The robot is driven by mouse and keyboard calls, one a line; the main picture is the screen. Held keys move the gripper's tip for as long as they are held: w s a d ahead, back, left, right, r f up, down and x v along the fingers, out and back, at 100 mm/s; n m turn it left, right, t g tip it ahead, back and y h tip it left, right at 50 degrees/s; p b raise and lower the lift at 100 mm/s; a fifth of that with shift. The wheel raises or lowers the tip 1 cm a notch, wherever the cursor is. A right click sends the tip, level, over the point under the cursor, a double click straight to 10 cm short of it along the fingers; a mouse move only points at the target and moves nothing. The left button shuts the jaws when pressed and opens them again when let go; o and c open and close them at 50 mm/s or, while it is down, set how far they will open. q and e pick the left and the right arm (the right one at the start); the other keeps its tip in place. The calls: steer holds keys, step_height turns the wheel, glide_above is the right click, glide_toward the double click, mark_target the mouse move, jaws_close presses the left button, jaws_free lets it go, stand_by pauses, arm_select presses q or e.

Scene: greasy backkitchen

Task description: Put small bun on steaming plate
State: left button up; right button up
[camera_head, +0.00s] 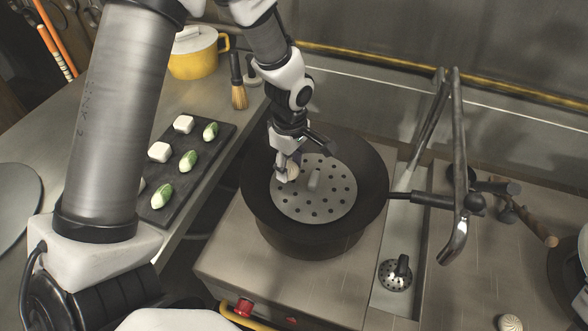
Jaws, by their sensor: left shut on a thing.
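The steaming plate (316,205) is a round grey disc with holes and an upright handle in its middle. It sits inside a black wok (370,172) on the stove. My left gripper (287,174) is over the left part of the plate, shut on a small pale bun (292,172). The bun is at the plate's upper left area, left of the handle. I cannot tell whether it touches the plate. The fingers partly hide the bun. My right gripper is not in view.
A dark tray (205,160) with white cubes and green pieces lies on the left counter. A yellow pot (193,52) and brush (238,88) stand behind it. A faucet (455,160) rises right of the wok. Another pale bun (510,323) is at lower right.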

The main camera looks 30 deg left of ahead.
mark_target(292, 164)
arm_select(q)
steer(key=f, duration=0.1)
steer(key=w+f, duration=0.1)
steer(key=f, duration=0.1)
steer(key=shift+f, duration=0.1)
steer(key=shift+s, duration=0.3)
steer(key=o, duration=0.9)
steer(key=shift+w, duration=0.1)
steer(key=shift+o, duration=0.5)
steer(key=shift+w+f, duration=0.1)
step_height(292, 164, up, 12)
steer(key=shift+r+b, duration=0.25)
steer(key=shift+b, duration=0.35)
